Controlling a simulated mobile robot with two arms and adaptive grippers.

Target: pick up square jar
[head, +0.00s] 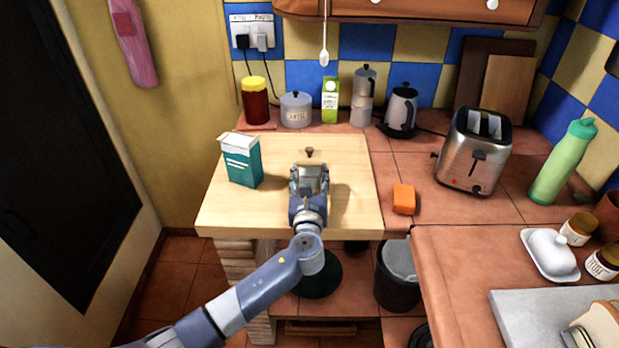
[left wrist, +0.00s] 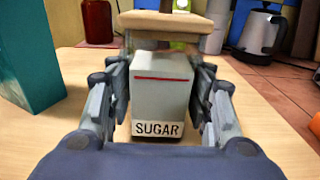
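The square jar (left wrist: 160,95) is a pale grey box labelled SUGAR with a red line and a tan wooden lid (left wrist: 175,22). It stands upright on the light wooden worktop. In the left wrist view my left gripper (left wrist: 163,95) has one finger on each side of it, with narrow gaps. In the head view the left gripper (head: 310,172) largely hides the jar. I do not see my right gripper.
A teal carton (head: 243,163) stands close on the left. An orange sponge (head: 403,198) lies to the right. A red-brown jar (head: 255,103), canister (head: 296,110), green carton (head: 330,100), moka pot (head: 364,97) and kettle (head: 401,110) line the back. A toaster (head: 474,152) is farther right.

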